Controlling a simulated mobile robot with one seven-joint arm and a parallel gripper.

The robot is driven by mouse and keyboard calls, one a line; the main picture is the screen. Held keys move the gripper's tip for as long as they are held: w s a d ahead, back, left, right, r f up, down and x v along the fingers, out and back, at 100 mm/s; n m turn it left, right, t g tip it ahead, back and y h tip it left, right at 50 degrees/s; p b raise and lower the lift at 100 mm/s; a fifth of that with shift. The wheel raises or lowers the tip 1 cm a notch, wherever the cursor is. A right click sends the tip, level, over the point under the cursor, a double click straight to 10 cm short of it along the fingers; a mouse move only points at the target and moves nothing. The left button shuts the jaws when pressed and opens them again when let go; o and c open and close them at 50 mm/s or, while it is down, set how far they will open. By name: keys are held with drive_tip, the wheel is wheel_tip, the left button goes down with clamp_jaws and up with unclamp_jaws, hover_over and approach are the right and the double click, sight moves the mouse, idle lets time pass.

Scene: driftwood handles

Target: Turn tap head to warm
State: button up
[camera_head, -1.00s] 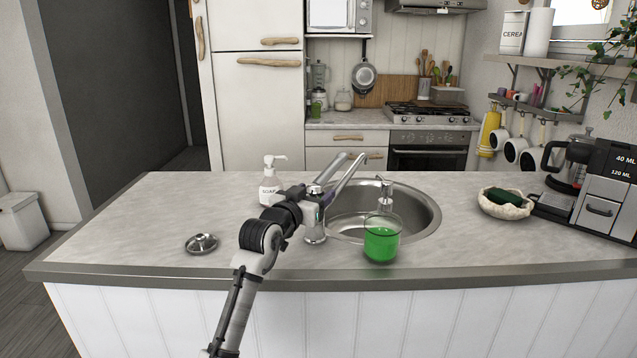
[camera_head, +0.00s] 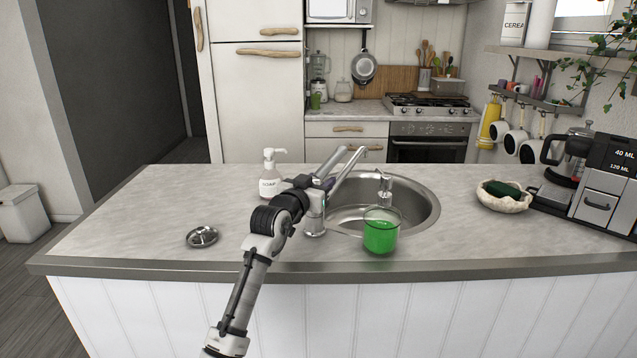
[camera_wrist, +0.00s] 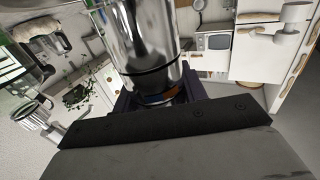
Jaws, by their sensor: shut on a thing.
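The chrome tap stands at the left edge of the round sink, its base (camera_head: 314,226) on the counter. Its spout (camera_head: 346,172) slants up and right over the basin. The tap head's lever (camera_head: 331,161) points up and right beside the spout. My gripper (camera_head: 318,187) is at the top of the tap, shut on the tap head. The jaws partly hide the head. In the wrist view, a shiny chrome cylinder of the tap (camera_wrist: 145,40) stands right at my gripper (camera_wrist: 160,97). The exact contact between fingers and head is hidden.
A soap bottle (camera_head: 269,178) stands left of the tap. A glass of green liquid (camera_head: 380,236) stands right of it at the sink's front rim. A metal lid or strainer (camera_head: 202,236) lies on the left counter. A bowl with a sponge (camera_head: 503,196) and a coffee machine (camera_head: 592,190) stand at right.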

drive_tip(key=shift+c, duration=0.9)
drive_tip(key=shift+f, duration=0.1)
drive_tip(key=shift+b, duration=0.5)
drive_tip(key=h+b, duration=0.1)
drive_tip(key=m+g+b, duration=0.1)
drive_tip(key=b, duration=0.1)
drive_tip(key=shift+d+f+h, duration=0.15)
drive_tip(key=shift+f+h, duration=0.1)
drive_tip(key=shift+h, duration=0.15)
drive_tip(key=m+g+h+b, duration=0.2)
drive_tip(key=b, duration=0.1)
drive_tip(key=shift+s+d+r+h, duration=0.1)
drive_tip(key=shift+s+d+h, duration=0.1)
drive_tip(key=shift+h, duration=0.2)
drive_tip(key=m+g, duration=0.1)
drive_tip(key=m+g+h, duration=0.1)
drive_tip(key=g+h, duration=0.1)
drive_tip(key=shift+s+d+r+m+b, duration=0.15)
drive_tip(key=shift+r+m+b, duration=0.1)
drive_tip(key=shift+m+b, duration=0.15)
drive_tip(key=shift+s+m+g+h+p, duration=0.2)
drive_tip(key=shift+m+g+h+p, duration=0.2)
drive_tip(key=shift+m+g+h, duration=0.85)
drive_tip(key=shift+g+y, duration=0.35)
